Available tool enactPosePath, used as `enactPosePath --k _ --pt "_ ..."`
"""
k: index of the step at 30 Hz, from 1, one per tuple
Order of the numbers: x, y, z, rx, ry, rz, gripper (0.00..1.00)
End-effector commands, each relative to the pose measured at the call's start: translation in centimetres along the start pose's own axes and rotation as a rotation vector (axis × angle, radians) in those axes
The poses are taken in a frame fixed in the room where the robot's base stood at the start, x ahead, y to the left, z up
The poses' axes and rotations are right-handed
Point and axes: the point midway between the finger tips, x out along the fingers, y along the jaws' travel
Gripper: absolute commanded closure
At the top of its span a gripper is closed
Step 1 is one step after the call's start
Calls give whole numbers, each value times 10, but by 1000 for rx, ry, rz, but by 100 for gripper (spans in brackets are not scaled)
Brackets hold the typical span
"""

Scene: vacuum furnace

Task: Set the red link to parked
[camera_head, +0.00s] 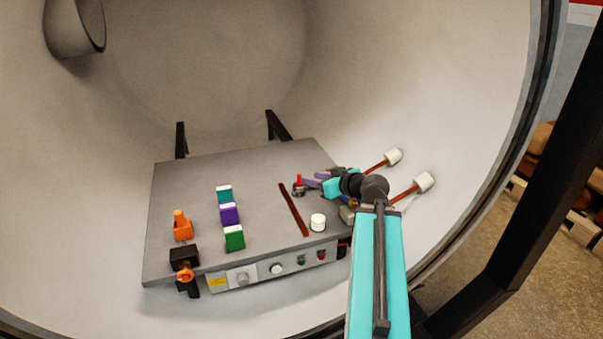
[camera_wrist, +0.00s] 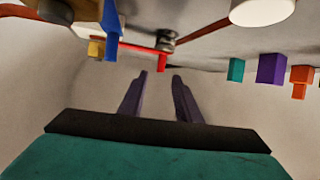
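The red link (camera_head: 299,181) is a small red piece on a grey round pivot on the grey plate, near the plate's right rear. In the wrist view the red link (camera_wrist: 142,50) shows as a thin red bar with a short upright end beside the metal pivot (camera_wrist: 166,38). My gripper (camera_head: 308,182) is just right of it in the head view. In the wrist view my gripper (camera_wrist: 160,74) has its two purple fingers apart with nothing between them. The red end lies just beyond the gap between the fingertips. My gripper hides part of the plate's right side.
A blue lever (camera_wrist: 112,32) and a yellow piece (camera_wrist: 96,48) are close left in the wrist view. A dark red strip (camera_head: 293,209) and white cylinder (camera_head: 318,222) lie near my gripper. Green (camera_head: 234,238), purple (camera_head: 229,214) and orange (camera_head: 182,228) blocks stand left.

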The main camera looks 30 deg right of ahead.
Motion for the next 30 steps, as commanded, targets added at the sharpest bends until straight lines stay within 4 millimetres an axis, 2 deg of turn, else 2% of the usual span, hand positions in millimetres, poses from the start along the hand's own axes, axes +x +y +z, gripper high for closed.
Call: enactPosePath --k 15,30 --pt "6 -2 -1 1 -4 6 69" --pt "68 -2 1 1 -2 8 69"
